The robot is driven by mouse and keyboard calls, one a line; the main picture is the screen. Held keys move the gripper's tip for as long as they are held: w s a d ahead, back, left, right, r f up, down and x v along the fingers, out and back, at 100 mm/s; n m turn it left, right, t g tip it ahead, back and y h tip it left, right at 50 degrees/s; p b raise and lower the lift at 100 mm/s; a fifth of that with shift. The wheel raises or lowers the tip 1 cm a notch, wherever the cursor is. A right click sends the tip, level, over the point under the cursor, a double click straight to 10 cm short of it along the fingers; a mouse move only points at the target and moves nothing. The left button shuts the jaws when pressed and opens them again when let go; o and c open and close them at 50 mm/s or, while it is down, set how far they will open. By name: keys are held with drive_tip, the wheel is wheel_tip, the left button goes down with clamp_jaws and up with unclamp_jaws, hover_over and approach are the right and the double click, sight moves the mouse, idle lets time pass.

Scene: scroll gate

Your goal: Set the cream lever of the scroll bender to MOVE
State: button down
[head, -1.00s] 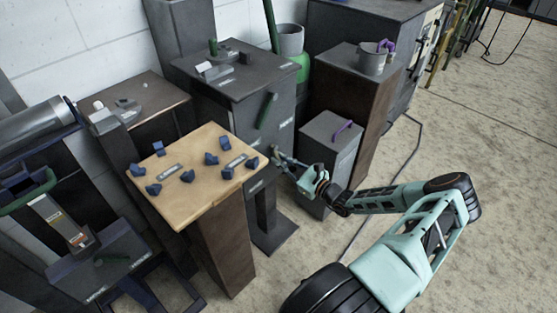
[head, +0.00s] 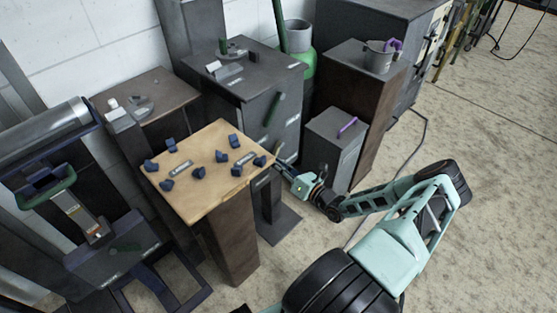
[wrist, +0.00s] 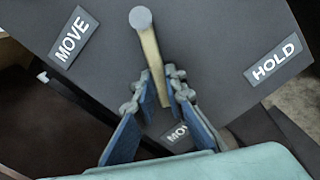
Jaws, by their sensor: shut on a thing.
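In the wrist view the cream lever (wrist: 152,60) hangs from a round grey pivot (wrist: 141,17) on a dark grey panel (wrist: 205,45). Its lower end lies between the fingers of my gripper (wrist: 163,92), which is shut on it. A MOVE label (wrist: 74,37) is at the upper left and a HOLD label (wrist: 273,60) at the right. A third, partly hidden label (wrist: 176,133) starting "MOV" shows below, behind the fingers. The lever points down, between these labels.
A wooden-topped stand (head: 205,208) with several blue pieces is close to the left of my gripper. Open floor (head: 480,190) lies at the right.

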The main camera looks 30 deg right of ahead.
drive_tip(key=shift+s+a+r+m, duration=0.15)
drive_tip(key=shift+a+m, duration=0.1)
drive_tip(key=shift+m, duration=0.15)
idle(0.3)
drive_tip(key=c, duration=2)
unclamp_jaws()
drive_tip(key=shift+o, duration=0.2)
drive_tip(key=v, duration=1.2)
